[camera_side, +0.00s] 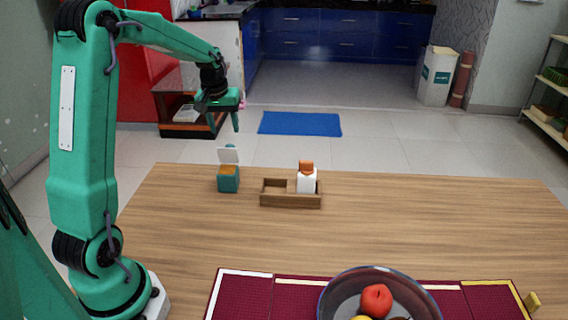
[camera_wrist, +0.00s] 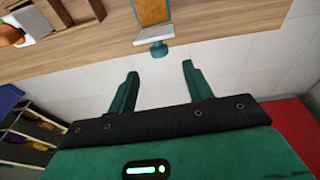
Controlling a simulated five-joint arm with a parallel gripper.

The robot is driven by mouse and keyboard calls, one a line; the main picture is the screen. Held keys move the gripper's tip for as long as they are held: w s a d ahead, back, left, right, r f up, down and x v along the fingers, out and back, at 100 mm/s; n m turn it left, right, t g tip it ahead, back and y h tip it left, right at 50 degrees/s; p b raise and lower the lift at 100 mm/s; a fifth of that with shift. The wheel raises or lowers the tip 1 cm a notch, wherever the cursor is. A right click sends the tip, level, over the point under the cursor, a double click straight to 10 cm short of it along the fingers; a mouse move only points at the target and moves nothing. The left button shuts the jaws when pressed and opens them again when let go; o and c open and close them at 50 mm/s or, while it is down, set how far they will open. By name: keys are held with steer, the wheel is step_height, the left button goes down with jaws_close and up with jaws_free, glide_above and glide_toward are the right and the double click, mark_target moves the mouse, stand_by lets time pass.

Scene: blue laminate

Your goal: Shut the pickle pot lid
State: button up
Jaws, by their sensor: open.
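The pickle pot (camera_side: 228,183) is a small teal pot with orange contents, on the far left part of the wooden table. Its pale lid (camera_side: 229,156) stands up open at the back of the pot. In the wrist view the orange pot opening (camera_wrist: 152,12) is at the top edge, with the pale lid (camera_wrist: 154,34) seen edge-on and a teal knob on it. My gripper (camera_side: 225,122) is open and empty, above and apart from the lid. In the wrist view its two fingers (camera_wrist: 160,70) point toward the knob, with a gap between.
A wooden tray (camera_side: 275,201) stands right of the pot, with a white bottle (camera_side: 307,183) with an orange cap in it. A fruit bowl (camera_side: 335,297) sits on a dark red mat (camera_side: 245,298) at the front. The table between is clear.

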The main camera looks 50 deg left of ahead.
mark_target(229, 144)
steer(key=shift+w+a+r+g+h, duration=0.1)
steer(key=shift+w+a+g+h, duration=0.2)
steer(key=shift+w+g, duration=0.15)
steer(key=shift+w+a+g+h, duration=0.15)
steer(key=shift+w+g+h, duration=0.2)
steer(key=shift+g, duration=0.1)
steer(key=shift+f, duration=3.9)
steer(key=c, duration=1)
